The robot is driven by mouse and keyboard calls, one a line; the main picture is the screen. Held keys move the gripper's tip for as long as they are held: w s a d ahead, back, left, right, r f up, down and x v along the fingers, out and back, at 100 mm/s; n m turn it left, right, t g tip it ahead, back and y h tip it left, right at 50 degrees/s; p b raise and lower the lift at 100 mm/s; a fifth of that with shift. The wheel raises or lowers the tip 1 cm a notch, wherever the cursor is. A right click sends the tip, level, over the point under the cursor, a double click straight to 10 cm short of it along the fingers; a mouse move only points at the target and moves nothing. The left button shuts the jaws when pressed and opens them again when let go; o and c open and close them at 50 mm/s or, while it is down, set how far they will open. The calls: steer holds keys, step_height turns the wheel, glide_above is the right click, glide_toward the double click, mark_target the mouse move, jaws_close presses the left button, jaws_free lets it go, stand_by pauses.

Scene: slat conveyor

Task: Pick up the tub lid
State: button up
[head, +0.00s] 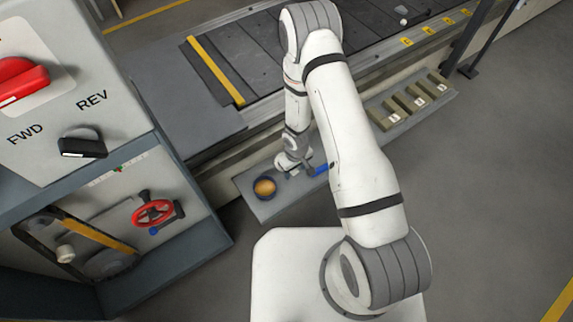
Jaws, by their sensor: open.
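A small round dark-blue tub (265,188) with tan contents showing in its open top stands on the grey ledge beside the conveyor. I cannot make out the tub lid; it may be hidden behind my arm or wrist. My gripper (297,172) is low over the ledge, just right of the tub and apart from it. It is small and partly covered by my own wrist. I see nothing held in it. A small blue piece (319,170) with a dark end shows right beside my gripper; I cannot tell what it is.
The ledge (268,208) runs along the conveyor's side. Several numbered blocks (415,97) stand farther right on it. The slat conveyor (255,62) lies behind. Open floor is at right.

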steer(key=shift+f, duration=0.15)
stand_by(0.3)
steer(key=shift+c, duration=0.4)
steer(key=c, duration=1)
steer(key=shift+o, duration=0.2)
